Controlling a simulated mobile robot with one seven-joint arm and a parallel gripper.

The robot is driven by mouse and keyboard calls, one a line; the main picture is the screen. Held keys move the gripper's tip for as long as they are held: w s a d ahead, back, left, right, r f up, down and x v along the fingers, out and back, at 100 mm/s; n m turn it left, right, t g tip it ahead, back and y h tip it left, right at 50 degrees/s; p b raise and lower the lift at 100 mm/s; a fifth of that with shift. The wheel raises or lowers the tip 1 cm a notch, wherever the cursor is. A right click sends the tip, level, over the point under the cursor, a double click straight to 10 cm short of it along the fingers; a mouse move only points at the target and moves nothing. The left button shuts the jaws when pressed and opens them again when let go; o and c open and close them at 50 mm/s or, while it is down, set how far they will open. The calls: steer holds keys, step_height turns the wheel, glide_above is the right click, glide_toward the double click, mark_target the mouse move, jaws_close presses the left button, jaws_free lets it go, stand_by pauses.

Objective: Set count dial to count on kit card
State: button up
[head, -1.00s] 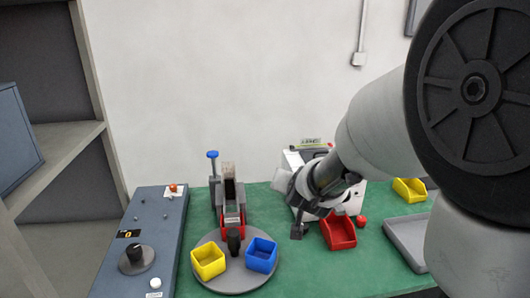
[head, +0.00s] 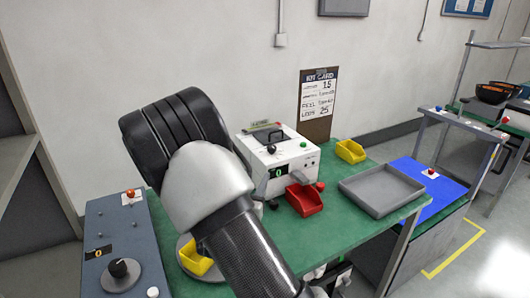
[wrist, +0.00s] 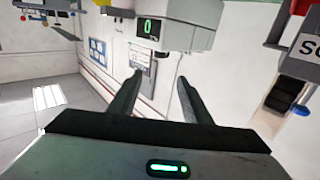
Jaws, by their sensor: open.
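I cannot tell from labels which is the count dial. My gripper (wrist: 159,79) is open and empty, apart from the machine (wrist: 185,22); my arm hides it in the head view.
A red bin (head: 304,200) sits before the machine. A yellow bin (head: 350,151) and a grey tray (head: 381,189) are to its right. My arm covers most of the turntable. Blue mat (head: 430,190) lies beyond the tray.

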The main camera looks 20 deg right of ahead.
mark_target(271, 150)
steer(key=p+x, duration=0.1)
steer(key=x, duration=1.6)
steer(key=shift+w+d, duration=0.15)
steer(key=shift+d, duration=0.1)
steer(key=c, duration=1)
steer(key=shift+c, duration=0.2)
steer(key=shift+d+f+b, duration=0.1)
steer(key=shift+b, duration=0.4)
